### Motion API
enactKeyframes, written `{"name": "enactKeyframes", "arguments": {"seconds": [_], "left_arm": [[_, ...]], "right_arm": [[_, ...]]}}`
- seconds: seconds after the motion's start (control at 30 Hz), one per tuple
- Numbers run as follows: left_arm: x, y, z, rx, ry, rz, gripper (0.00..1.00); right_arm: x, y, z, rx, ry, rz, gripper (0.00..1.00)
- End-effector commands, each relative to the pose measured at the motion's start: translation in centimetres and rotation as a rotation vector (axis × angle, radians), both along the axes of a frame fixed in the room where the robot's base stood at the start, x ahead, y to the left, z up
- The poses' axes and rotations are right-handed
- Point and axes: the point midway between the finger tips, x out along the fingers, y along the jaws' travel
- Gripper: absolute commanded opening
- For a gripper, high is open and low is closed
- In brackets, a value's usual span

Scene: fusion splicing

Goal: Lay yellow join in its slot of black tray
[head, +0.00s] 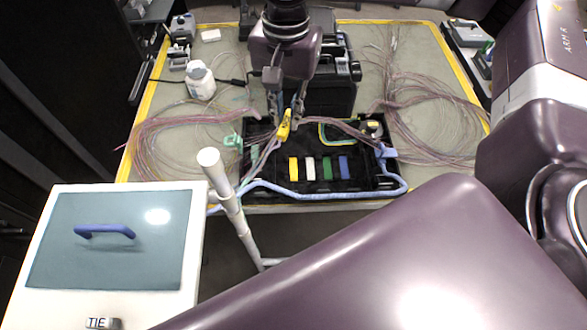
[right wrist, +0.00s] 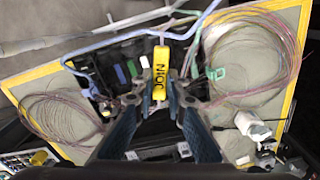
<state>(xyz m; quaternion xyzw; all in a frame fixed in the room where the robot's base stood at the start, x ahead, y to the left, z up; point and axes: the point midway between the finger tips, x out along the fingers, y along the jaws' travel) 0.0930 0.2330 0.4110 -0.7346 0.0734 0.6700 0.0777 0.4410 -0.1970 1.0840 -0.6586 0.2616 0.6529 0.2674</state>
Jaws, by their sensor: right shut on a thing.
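The yellow join (head: 284,126) is a small yellow block with dark lettering. My right gripper (head: 286,112) comes down from the top of the head view and is shut on the join, above the back left part of the black tray (head: 370,176). The tray has a row of yellow (head: 293,168), white (head: 311,168), green (head: 327,168) and blue (head: 344,167) strips at its front. The join is behind and left of the yellow strip. I cannot tell its exact height. My left gripper is out of view.
Thin fibre bundles (head: 185,130) lie on both sides of the tray. A light blue cable (head: 290,190) runs along its front edge. A black case (head: 325,95) stands behind, a white bottle (head: 200,82) at left. A white box with blue lid (head: 125,255) is front left.

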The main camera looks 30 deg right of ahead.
Motion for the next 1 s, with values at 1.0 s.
{"name": "enactKeyframes", "arguments": {"seconds": [1.0], "left_arm": [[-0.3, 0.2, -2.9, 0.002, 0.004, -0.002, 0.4]], "right_arm": [[3.7, -2.4, -4.5, 0.021, 0.01, -1.97, 0.0]]}}
